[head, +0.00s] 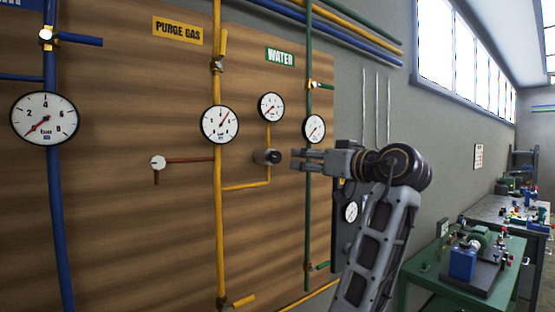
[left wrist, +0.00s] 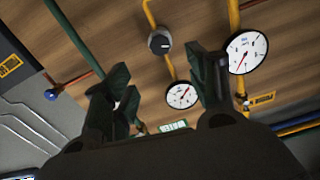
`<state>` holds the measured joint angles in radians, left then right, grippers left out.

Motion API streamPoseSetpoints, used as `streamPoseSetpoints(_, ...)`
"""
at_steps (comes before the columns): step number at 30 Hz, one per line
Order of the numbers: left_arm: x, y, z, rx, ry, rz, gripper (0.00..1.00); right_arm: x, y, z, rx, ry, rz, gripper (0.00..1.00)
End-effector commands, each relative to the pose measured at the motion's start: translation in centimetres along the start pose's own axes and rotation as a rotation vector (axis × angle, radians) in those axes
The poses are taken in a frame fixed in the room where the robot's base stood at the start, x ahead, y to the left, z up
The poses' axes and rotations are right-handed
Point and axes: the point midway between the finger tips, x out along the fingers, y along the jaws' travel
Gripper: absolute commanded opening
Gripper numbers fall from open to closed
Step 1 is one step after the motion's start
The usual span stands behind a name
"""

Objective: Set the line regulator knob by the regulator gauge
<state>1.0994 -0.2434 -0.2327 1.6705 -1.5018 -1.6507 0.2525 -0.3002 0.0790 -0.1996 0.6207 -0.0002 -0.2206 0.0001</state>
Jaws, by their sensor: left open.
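The regulator knob (head: 267,157) is a dark round knob on the yellow purge-gas pipework of the wooden board. A small white gauge (head: 271,106) sits above it on the same branch, its red needle pointing to the lower left. My left gripper (head: 298,160) is open and empty, just right of the knob and apart from it in the head view. In the left wrist view, seen roughly upside down, the knob (left wrist: 160,41) and small gauge (left wrist: 182,95) show between and beyond the spread fingers (left wrist: 165,88). My right gripper is in neither view.
A larger gauge (head: 220,124) is on the yellow pipe left of the knob. A green water pipe (head: 308,200) with a gauge (head: 314,128) runs close by my gripper. Workbenches (head: 470,270) stand at the right.

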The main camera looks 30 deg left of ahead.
Motion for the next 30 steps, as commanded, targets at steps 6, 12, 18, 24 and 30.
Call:
streamPoseSetpoints(6,0.4,0.0,0.0,-0.001,-0.001,0.000,0.58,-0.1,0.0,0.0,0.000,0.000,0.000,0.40)
streamPoseSetpoints(12,1.8,0.0,-0.1,0.000,-0.001,-0.002,0.58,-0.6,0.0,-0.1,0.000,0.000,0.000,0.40)
streamPoseSetpoints(18,4.2,-0.1,-0.1,0.000,-0.001,-0.002,0.58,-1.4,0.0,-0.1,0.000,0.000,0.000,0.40)
streamPoseSetpoints(24,6.9,-0.1,-0.1,0.000,-0.001,-0.003,0.58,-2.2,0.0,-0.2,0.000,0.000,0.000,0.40)
streamPoseSetpoints(30,9.5,-0.1,-0.2,0.000,0.000,-0.003,0.58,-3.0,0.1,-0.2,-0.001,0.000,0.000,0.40)
